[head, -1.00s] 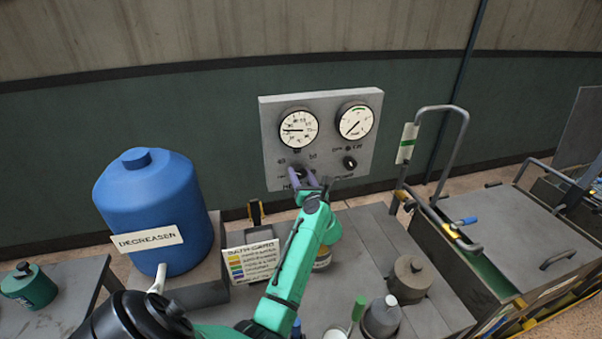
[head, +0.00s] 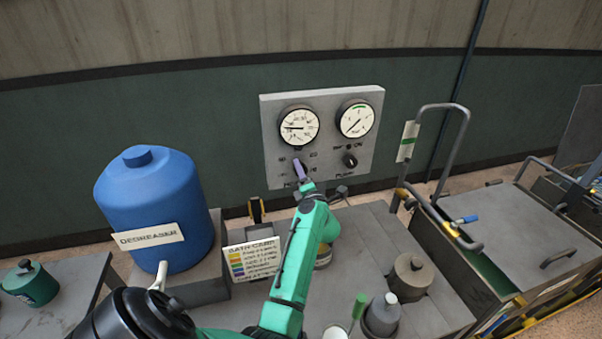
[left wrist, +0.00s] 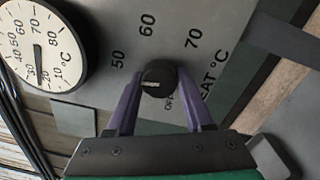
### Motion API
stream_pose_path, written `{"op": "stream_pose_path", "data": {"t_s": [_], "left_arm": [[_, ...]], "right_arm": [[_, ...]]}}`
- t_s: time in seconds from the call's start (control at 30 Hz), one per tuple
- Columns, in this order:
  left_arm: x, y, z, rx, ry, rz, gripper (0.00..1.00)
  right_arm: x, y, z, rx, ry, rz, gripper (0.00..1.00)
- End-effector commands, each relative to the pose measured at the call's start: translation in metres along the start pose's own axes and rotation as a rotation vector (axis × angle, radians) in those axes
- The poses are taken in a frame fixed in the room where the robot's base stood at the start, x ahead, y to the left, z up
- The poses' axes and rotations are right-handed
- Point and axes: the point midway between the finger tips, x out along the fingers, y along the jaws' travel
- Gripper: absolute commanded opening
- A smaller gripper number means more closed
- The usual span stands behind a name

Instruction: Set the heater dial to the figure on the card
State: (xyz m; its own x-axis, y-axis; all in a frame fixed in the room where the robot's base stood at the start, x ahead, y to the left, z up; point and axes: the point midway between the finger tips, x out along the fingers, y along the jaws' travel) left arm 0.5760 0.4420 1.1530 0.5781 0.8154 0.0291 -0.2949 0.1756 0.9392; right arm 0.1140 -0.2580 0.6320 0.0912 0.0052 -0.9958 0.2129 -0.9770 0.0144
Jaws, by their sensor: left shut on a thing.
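The heater dial (left wrist: 158,77) is a small black knob with a pale mark. Around it on the grey panel (head: 335,165) are 50, 60, 70 and OFF, with "HEAT °C" alongside. In the left wrist view the mark seems to lie on the lower-left side, but I cannot tell its setting surely. My left gripper (head: 302,172) is shut on the dial, one purple finger on each side; in the head view it mostly hides the dial. The bath card (head: 252,247) stands left of my arm, with coloured rows too small to read. My right gripper is out of view.
Two round gauges (head: 298,127) (head: 356,119) sit above the controls, with a pump knob (head: 350,161) right of the dial. A blue degreaser tank (head: 152,205) stands left. Lidded grey pots (head: 409,276) stand on the bench, right of my arm. A handled cart is farther right.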

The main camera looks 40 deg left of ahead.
Motion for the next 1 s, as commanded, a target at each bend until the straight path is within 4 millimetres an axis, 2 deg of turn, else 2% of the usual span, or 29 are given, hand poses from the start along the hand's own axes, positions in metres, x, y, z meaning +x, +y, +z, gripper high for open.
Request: {"op": "stream_pose_path", "data": {"t_s": [1.0], "left_arm": [[-0.0004,-0.0003,-0.0006,0.965,-0.023,-0.023,0.00]], "right_arm": [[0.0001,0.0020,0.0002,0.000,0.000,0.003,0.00]]}}
